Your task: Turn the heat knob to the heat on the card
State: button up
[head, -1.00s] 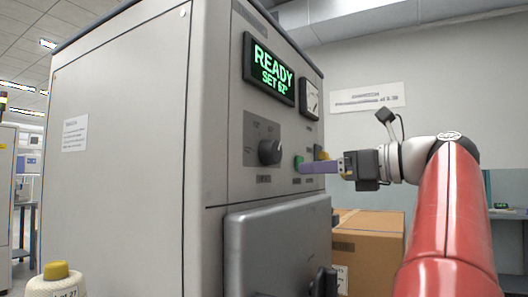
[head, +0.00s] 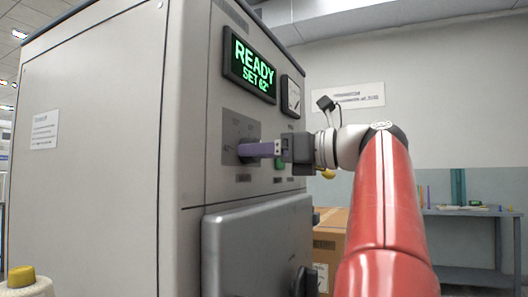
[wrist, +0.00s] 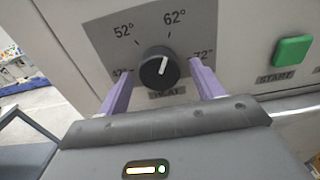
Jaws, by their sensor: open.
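The heat knob (wrist: 160,67) is black and round with a white pointer line, on a grey dial plate marked 52°, 62° and 72°, with a partly hidden mark at left. The line points up and slightly right, towards 62°. My gripper (wrist: 161,71) is open, its purple fingers on either side of the knob with gaps showing. In the head view my gripper (head: 262,149) reaches the dial plate and hides most of the knob. The display (head: 250,65) reads READY and SET 62°. I cannot pick out the heat card.
The green START button (wrist: 291,51) is right of the dial, also visible below my gripper in the head view. A gauge (head: 291,97) is above it. A large grey door (head: 262,240) juts out below. A yellow-topped spool (head: 22,277) stands at lower left.

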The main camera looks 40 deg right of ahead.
jog(key=c, duration=1)
jog(key=shift+n, duration=0.5)
jog(key=n, duration=0.3)
jog(key=shift+n, duration=0.4)
jog(key=n, duration=1.9)
jog(key=shift+d+r+p, duration=0.15)
jog(key=shift+r+p, duration=0.05)
jog(key=shift+p, duration=0.2)
